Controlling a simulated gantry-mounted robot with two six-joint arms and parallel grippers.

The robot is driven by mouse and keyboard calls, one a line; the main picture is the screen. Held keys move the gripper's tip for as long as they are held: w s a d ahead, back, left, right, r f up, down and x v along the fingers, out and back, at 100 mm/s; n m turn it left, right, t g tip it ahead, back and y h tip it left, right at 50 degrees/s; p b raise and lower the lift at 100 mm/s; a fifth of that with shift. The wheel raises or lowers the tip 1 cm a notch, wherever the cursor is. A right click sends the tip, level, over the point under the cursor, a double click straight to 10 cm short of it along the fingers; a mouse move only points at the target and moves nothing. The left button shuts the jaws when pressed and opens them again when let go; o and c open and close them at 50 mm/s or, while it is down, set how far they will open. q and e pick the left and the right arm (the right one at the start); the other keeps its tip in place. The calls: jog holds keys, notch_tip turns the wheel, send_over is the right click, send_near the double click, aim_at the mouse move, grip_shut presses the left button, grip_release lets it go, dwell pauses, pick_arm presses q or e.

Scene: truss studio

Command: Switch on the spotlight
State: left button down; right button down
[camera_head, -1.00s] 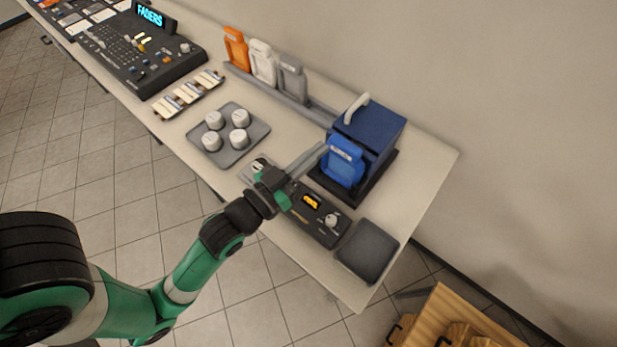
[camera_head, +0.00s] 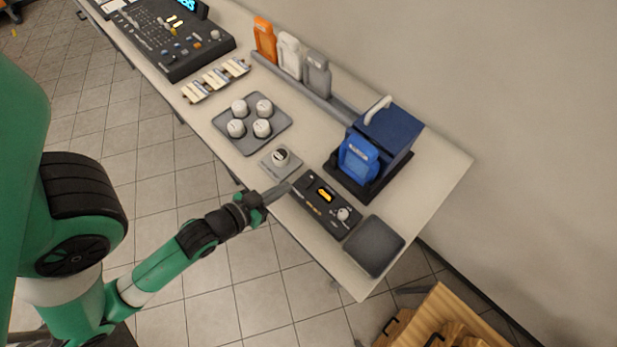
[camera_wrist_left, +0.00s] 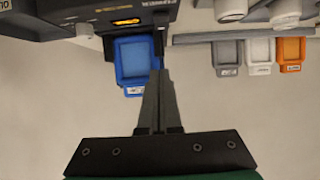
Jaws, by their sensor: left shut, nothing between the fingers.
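My left gripper (camera_head: 286,188) is shut and empty, its fingertips by the left end of a black control box (camera_head: 316,212) at the table's front edge. The box has a lit orange display (camera_head: 325,196) and a pale knob (camera_head: 343,214). A small grey plate with a dark-faced round knob (camera_head: 281,155) lies just beyond the gripper. In the left wrist view the shut fingers (camera_wrist_left: 157,75) overlap a blue container (camera_wrist_left: 134,62), and the lit display (camera_wrist_left: 126,21) shows above. I cannot make out a spotlight. My right gripper is out of view.
A blue machine (camera_head: 389,137) with a white handle stands behind the control box. A dark empty tray (camera_head: 373,247) lies at right. A tray (camera_head: 276,119) with several white knobs, a rack (camera_head: 325,99) of bottles and a fader console (camera_head: 190,62) lie further left.

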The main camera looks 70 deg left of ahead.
pick_arm(q)
jog(key=b, duration=0.1)
send_over(309, 183)
jog(key=s, duration=0.1)
jog(key=f, duration=0.3)
jog(key=shift+s+d+f, duration=0.1)
jog(key=shift+d+f, duration=0.25)
jog(key=shift+f, duration=0.05)
jog(key=f, duration=0.1)
jog(key=f+b, duration=0.1)
jog(key=shift+w+a+f, duration=0.2)
jog(key=shift+w+f, duration=0.15)
jog(key=shift+f, duration=0.05)
jog(key=shift+w+a+f+b, duration=0.1)
jog(key=shift+w+f+b, duration=0.05)
jog(key=shift+f+b, duration=0.25)
jog(key=p, duration=0.1)
jog(key=g+p, duration=0.1)
jog(key=shift+w+a+f+h+p, duration=0.1)
jog(key=shift+w+f+h+p, duration=0.1)
jog(key=shift+w+h+p, duration=0.15)
jog(key=shift+f, duration=0.1)
jog(key=shift+s, duration=0.2)
